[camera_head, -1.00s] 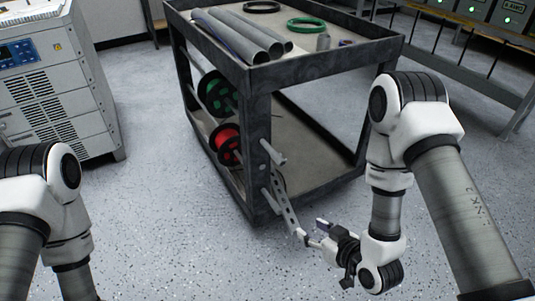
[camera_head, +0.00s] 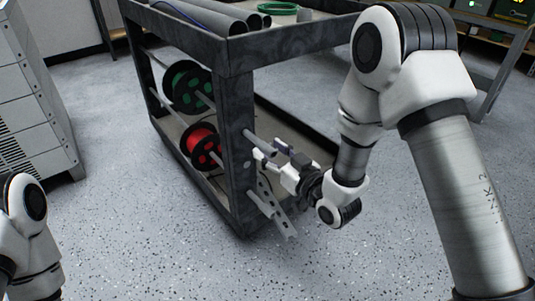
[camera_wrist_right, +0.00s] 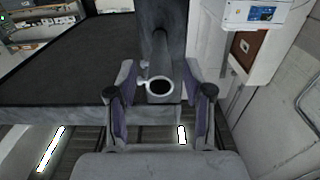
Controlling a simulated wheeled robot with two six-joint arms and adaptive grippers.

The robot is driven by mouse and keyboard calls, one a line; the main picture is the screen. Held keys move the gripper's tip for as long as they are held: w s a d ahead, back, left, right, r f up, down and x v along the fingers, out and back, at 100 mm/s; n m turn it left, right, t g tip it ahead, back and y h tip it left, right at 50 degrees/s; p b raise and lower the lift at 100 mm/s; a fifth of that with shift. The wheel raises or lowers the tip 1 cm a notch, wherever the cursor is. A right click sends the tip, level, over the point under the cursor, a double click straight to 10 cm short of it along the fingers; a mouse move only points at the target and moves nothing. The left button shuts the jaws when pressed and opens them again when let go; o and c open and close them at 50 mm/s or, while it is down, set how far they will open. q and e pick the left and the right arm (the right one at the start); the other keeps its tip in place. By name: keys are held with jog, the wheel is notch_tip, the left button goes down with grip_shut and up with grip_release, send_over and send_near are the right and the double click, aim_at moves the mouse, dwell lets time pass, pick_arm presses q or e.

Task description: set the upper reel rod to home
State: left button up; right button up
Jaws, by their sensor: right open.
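The upper reel rod (camera_head: 259,142) sticks out of the dark cart's near corner post, and the green reel (camera_head: 188,88) hangs on the upper rod inside the cart. My right gripper (camera_head: 273,152) is open at the rod's protruding end. In the right wrist view, a hollow round rod end (camera_wrist_right: 160,88) lies between the two spread fingers of the right gripper (camera_wrist_right: 160,78), with gaps at both sides. A small knob shows at its left rim. My left gripper is out of view; only part of the left arm shows.
The red reel (camera_head: 201,146) sits below the green one. Grey pipes (camera_head: 213,17) lie on the cart top. A grey cabinet (camera_head: 32,95) stands left, with clear floor between.

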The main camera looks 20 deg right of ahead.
aim_at(245, 131)
jog(key=shift+w+a, duration=0.2)
jog(key=shift+w, duration=0.4)
grip_shut()
jog(key=shift+w+a+r, duration=0.1)
jog(key=shift+w, duration=0.2)
jog(key=p+x, duration=0.2)
jog(key=x, duration=0.3)
jog(key=shift+w, duration=0.1)
jog(key=shift+c, duration=0.8)
grip_release()
jog(key=shift+o, duration=0.8)
jog(key=shift+w+a, duration=0.1)
